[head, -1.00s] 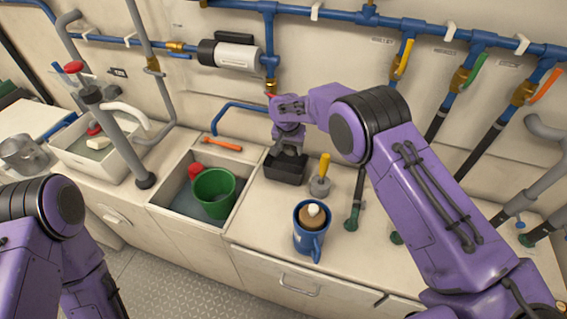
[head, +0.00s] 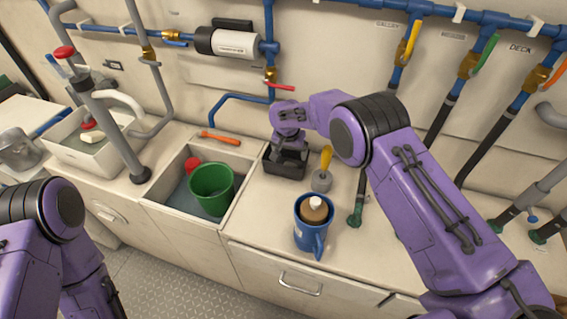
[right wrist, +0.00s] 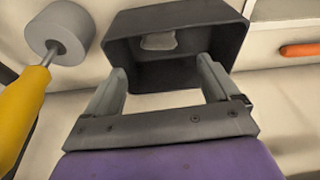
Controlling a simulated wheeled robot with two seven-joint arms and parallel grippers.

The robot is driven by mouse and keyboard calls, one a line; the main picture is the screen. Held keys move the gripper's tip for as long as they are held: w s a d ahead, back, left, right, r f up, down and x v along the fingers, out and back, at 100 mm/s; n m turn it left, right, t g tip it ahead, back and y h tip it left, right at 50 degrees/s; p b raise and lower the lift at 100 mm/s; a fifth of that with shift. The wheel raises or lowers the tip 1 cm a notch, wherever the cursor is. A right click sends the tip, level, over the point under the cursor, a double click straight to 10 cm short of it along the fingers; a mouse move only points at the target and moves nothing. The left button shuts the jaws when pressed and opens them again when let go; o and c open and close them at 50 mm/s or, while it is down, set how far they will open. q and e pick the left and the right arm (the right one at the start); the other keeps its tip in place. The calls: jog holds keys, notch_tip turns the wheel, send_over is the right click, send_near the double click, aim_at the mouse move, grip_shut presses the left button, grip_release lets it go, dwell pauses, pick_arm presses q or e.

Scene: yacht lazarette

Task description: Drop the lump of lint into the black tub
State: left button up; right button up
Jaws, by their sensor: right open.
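The black tub (head: 284,169) stands on the counter to the right of the sink. In the right wrist view, the tub (right wrist: 195,16) shows its open inside. A small pale grey lump, which looks like the lint (right wrist: 158,41), lies inside it, apart from my fingers. My right gripper (head: 289,153) is at the tub in the head view. In the right wrist view, my right gripper (right wrist: 163,66) is open with nothing between its fingers, their tips overlapping the tub's near side. The head view hides the lint. Only my left arm shows at lower left; its gripper is out of view.
A yellow-handled tool with a grey round end (head: 322,180) stands close right of the tub. A blue mug (head: 309,239) is in front. The sink holds a green bucket (head: 211,190). An orange-handled tool (head: 221,138) lies behind the sink. Pipes and valves line the wall.

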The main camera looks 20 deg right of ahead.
jog(key=shift+r, duration=0.1)
jog(key=b+v, duration=0.2)
jog(key=v, duration=0.8)
jog(key=shift+r, duration=0.2)
jog(key=shift+s, duration=0.1)
